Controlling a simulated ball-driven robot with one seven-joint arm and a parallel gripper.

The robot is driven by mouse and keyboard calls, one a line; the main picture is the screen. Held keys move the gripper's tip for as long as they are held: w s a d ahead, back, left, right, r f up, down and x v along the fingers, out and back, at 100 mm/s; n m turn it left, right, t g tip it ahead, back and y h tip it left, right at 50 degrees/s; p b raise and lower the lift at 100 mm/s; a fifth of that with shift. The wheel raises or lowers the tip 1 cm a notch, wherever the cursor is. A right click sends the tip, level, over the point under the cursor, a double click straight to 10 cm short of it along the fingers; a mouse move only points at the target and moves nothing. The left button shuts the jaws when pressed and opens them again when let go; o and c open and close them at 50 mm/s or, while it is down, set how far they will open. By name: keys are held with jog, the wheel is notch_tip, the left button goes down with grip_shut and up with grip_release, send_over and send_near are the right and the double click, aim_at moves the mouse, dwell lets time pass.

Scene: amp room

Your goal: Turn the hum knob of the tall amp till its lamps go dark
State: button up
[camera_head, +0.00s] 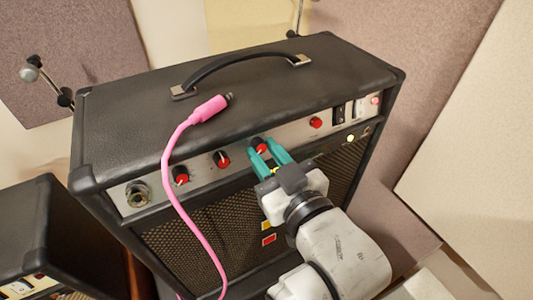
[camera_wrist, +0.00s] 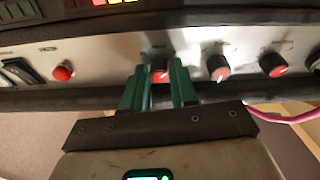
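The tall amp (camera_head: 235,75) is black with a silver control panel along its upper front. A row of black knobs with red caps runs along the panel: one at the left (camera_head: 181,174), a second (camera_head: 222,159), and a third (camera_head: 260,145). My gripper (camera_head: 262,149) has teal fingers on either side of the third knob, which also shows in the wrist view (camera_wrist: 160,76). The fingers appear closed on its sides. The knob labels are too blurred to read.
A pink cable (camera_head: 178,150) lies over the amp's top and hangs down its front, left of my gripper. A red button (camera_head: 316,123) and rocker switches (camera_head: 339,114) sit right of the knobs. A smaller black amp (camera_head: 30,225) stands at the left.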

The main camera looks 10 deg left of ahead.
grip_shut()
jog(key=shift+s+a+m+t+h, duration=0.15)
jog(key=shift+m+h, duration=0.2)
jog(key=shift+m, duration=0.9)
jog(key=shift+w+m+t+h, duration=0.15)
jog(key=shift+m+h, duration=0.2)
jog(key=shift+m, duration=0.9)
jog(key=shift+s, duration=0.1)
jog(key=shift+o, duration=2.3)
grip_release()
